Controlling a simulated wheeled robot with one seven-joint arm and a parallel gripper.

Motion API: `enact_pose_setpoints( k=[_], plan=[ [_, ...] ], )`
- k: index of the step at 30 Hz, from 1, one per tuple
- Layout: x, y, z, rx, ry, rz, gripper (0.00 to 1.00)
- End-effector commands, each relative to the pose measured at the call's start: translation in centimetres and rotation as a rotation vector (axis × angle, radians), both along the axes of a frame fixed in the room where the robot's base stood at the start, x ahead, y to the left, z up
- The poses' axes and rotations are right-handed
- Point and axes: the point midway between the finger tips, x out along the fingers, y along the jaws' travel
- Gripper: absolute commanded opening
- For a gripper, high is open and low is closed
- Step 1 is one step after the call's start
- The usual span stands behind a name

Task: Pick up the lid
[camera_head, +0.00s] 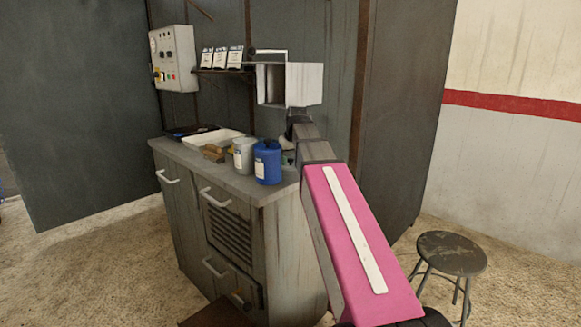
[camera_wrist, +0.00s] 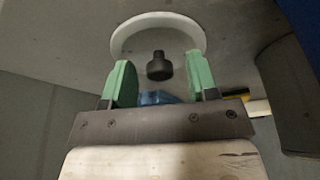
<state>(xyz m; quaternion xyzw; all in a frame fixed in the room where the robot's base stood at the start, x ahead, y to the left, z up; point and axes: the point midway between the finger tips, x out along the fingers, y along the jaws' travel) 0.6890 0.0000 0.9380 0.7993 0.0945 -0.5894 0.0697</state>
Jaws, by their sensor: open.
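The lid (camera_wrist: 159,68) shows in the wrist view as a round piece with a pale rim and a black knob in the middle. It appears to lie on the grey counter. My gripper (camera_wrist: 158,58) has two green fingers, apart and empty, one on each side of the knob in the picture. I cannot tell how far the fingertips are from the knob. In the head view, the lid cannot be made out clearly; my arm and the containers cover that corner of the counter.
The cabinet top (camera_head: 258,188) carries a blue container (camera_head: 267,162), a grey can (camera_head: 244,155), brown blocks (camera_head: 213,153) and a white tray (camera_head: 208,139), close to my gripper on the left. A shelf (camera_head: 222,71) hangs behind. A stool (camera_head: 451,252) stands on the right.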

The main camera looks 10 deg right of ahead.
Motion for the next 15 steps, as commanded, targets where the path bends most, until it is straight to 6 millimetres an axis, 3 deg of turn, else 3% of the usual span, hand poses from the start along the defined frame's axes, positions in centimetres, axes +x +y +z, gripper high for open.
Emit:
enact_pose_setpoints(
  k=[6,11,15],
  plan=[
    [0.03,0.01,-0.06,0.0,-0.001,0.0,0.54],
    [0.03,0.01,-0.06,0.0,0.0,0.0,0.03],
    [0.03,0.01,-0.05,0.0,0.0,0.0,0.02]
  ],
)
